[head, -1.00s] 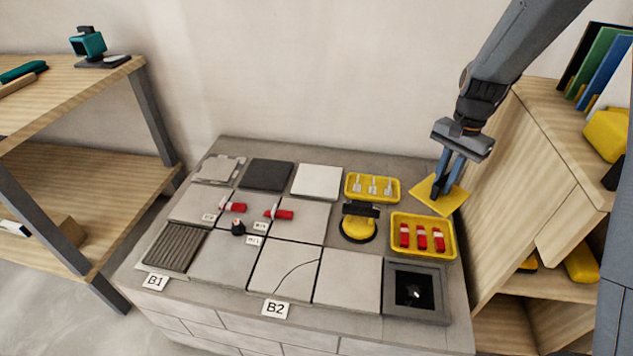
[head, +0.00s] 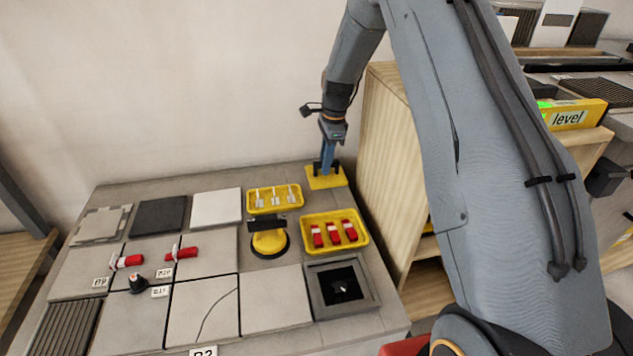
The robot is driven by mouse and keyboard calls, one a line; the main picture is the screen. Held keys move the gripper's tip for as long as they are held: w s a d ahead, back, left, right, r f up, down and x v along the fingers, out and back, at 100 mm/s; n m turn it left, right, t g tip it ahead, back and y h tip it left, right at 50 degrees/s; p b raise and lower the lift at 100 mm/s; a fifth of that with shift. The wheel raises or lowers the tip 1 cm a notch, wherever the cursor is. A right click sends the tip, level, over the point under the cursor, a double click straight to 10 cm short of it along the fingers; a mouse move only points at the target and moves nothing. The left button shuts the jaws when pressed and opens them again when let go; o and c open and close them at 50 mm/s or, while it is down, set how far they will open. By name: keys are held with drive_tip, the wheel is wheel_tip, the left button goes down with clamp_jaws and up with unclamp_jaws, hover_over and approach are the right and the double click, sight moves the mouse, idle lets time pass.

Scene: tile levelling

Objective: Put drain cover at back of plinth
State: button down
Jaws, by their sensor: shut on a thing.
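A yellow square plate (head: 314,184), which I take to be the drain cover, is at the back right corner of the grey plinth (head: 225,178). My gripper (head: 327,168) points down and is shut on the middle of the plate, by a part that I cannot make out. The plate looks level, on or just above the plinth top; I cannot tell whether it touches. A square grey drain frame (head: 371,297) with a dark opening is at the front right of the plinth.
Tiles cover the left and front. A wooden cabinet (head: 387,150) stands close at right, and a wall is behind.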

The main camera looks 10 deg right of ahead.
drive_tip(key=shift+f+b, duration=0.4)
drive_tip(key=shift+f, duration=2.8)
drive_tip(key=shift+f, duration=0.1)
drive_tip(key=c, duration=1.7)
unclamp_jaws()
